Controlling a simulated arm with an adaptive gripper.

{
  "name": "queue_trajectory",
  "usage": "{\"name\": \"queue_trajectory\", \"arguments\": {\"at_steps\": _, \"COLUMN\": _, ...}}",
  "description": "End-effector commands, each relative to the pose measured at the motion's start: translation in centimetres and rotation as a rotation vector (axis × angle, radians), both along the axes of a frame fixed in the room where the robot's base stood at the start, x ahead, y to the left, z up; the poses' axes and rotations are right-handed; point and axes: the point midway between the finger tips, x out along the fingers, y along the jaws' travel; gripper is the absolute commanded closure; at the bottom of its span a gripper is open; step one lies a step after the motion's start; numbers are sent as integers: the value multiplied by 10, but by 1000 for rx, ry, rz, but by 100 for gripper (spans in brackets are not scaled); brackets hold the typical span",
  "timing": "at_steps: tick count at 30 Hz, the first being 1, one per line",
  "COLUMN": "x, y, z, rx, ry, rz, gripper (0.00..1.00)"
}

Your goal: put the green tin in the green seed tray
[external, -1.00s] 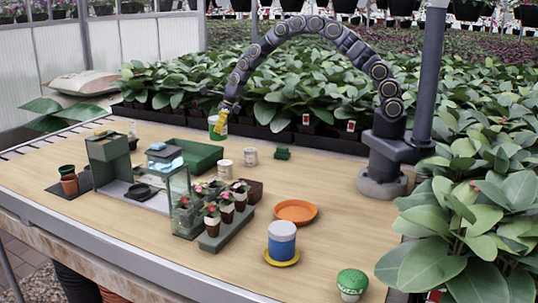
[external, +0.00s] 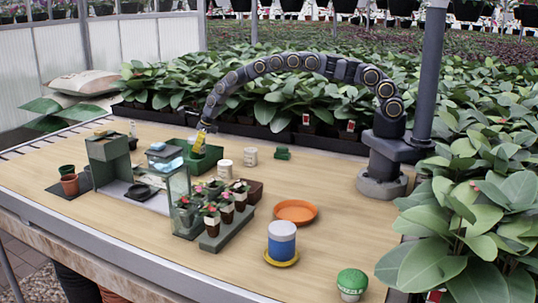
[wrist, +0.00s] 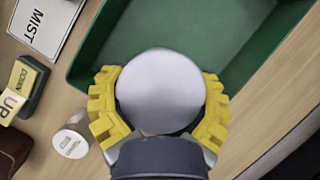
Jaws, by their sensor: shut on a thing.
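My gripper (external: 199,145) is at the green seed tray (external: 207,164), towards its back in the external view. Its yellow fingers (wrist: 160,100) are shut around a round tin (wrist: 160,88), whose pale grey top faces the wrist camera. In the external view the tin is small and mostly lost against the green tray. In the wrist view the tray (wrist: 88,52) spreads beyond the tin, with its rim passing close by the fingers. I cannot tell whether the tin touches the tray floor.
White cans (external: 224,169) (external: 251,156) stand right of the tray. A glass case (external: 178,190) and potted flowers (external: 226,215) are in front. An orange saucer (external: 296,211) and a blue-and-white can (external: 282,240) are further right. A MIST card (wrist: 42,25) lies beside the tray.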

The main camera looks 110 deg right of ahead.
Motion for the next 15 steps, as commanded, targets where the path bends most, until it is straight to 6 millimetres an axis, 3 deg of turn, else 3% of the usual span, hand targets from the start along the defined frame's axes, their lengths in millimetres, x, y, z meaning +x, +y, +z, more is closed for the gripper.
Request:
{"name": "queue_trajectory", "arguments": {"at_steps": 4, "x": -2, "y": 0, "z": -25, "rx": 2, "ry": 3, "rz": -2, "gripper": 65}}
{"name": "queue_trajectory", "arguments": {"at_steps": 15, "x": -1, "y": 1, "z": -30, "rx": 2, "ry": 1, "rz": 0, "gripper": 65}}
